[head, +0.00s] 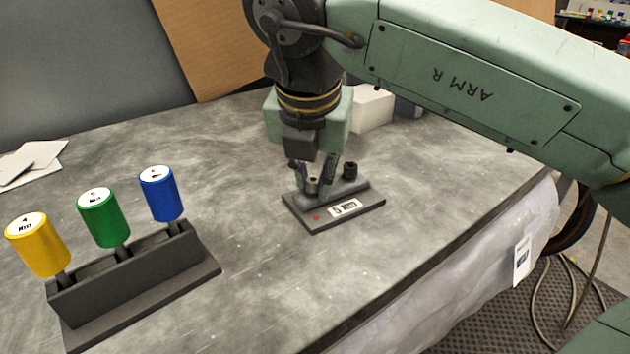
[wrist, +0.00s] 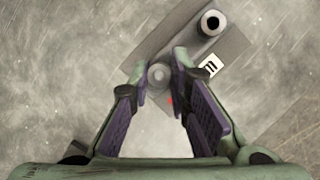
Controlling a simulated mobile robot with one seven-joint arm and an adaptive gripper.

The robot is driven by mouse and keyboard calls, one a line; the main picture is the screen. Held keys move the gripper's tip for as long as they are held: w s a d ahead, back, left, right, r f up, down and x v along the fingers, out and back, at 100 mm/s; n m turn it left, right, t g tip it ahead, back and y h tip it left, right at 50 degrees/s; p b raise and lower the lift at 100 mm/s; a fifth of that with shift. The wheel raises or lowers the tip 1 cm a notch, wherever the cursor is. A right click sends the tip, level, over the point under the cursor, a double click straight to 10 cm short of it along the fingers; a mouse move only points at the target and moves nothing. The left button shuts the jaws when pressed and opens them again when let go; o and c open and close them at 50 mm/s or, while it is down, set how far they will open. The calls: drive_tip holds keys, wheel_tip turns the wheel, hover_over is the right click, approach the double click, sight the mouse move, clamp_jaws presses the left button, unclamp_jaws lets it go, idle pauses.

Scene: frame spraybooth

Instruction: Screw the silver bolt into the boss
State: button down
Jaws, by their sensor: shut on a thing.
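My gripper (head: 317,187) points down over a dark fixture plate (head: 358,208), its two fingers closed in around a small grey, round-topped piece, the silver bolt (wrist: 158,75). In the wrist view the bolt's round top shows between the fingertips. The bolt stands over the left end of the raised bar on the plate; its lower part is hidden, so I cannot tell how deep it sits. At the bar's other end stands a black round collar (head: 350,170) with an opening, also in the wrist view (wrist: 212,22). I cannot tell for certain which end is the boss.
A dark rack (head: 150,285) at the left front holds tools with yellow (head: 38,246), green (head: 104,218) and blue (head: 161,194) handles. A white block (head: 372,110) stands behind my gripper. Papers (head: 32,162) lie far left. The grey table between rack and plate is clear.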

drive_tip(key=shift+s+h, duration=0.1)
drive_tip(key=shift+h, duration=0.4)
drive_tip(key=shift+r+m+p, duration=0.1)
drive_tip(key=shift+m+p, duration=0.2)
drive_tip(key=shift+m, duration=0.3)
drive_tip(key=m+h, duration=0.1)
drive_tip(key=m, duration=0.2)
drive_tip(key=shift+m+g+p, duration=0.3)
drive_tip(key=shift+g+p, duration=0.1)
drive_tip(key=c, duration=1.8)
unclamp_jaws()
drive_tip(key=shift+o, duration=0.2)
drive_tip(key=shift+a, duration=0.1)
